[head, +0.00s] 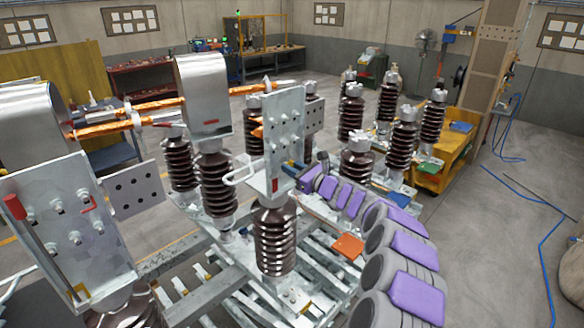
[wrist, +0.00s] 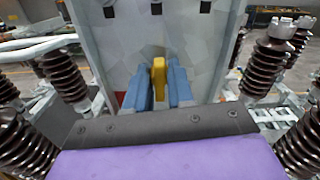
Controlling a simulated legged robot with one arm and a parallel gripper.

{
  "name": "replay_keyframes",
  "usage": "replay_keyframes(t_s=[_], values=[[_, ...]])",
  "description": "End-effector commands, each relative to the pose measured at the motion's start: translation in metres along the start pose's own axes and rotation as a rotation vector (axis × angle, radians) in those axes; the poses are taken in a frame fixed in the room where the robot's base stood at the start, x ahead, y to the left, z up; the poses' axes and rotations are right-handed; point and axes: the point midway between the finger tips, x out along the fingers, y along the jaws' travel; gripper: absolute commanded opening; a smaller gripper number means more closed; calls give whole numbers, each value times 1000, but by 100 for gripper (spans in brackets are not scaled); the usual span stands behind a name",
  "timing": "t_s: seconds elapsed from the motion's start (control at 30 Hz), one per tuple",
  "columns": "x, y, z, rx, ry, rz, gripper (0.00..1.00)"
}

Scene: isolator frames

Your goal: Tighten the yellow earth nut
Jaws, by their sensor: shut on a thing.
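The yellow earth nut (wrist: 158,72) shows in the wrist view as an upright yellow piece against the light metal plate (wrist: 205,48). My gripper (wrist: 158,90) has its two blue fingers on either side of it, shut on it. The fingers hide part of the nut's sides and its lower end. In the head view, my gripper (head: 300,166) reaches the right side of the upright metal plate (head: 283,128) on top of a brown ribbed insulator (head: 274,238). The nut cannot be made out there.
More brown ribbed insulators (head: 213,182) stand left of and behind the plate. A second bolted plate (head: 70,215) stands at the left front. A pale curved bar (head: 240,173) juts out left of the plate. Steel frame beams (head: 205,290) lie below. Open floor (head: 500,220) is at the right.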

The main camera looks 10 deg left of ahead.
Motion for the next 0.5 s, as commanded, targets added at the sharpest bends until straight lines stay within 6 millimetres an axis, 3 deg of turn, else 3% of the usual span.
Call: replay_keyframes(t_s=[0.3, 0.33, 0.5], values=[[1, 1, -3, 1, 5, 1, 0], [1, 1, -3, 1, 5, 1, 24], [0, 1, -1, 0, 2, 1, 41]])
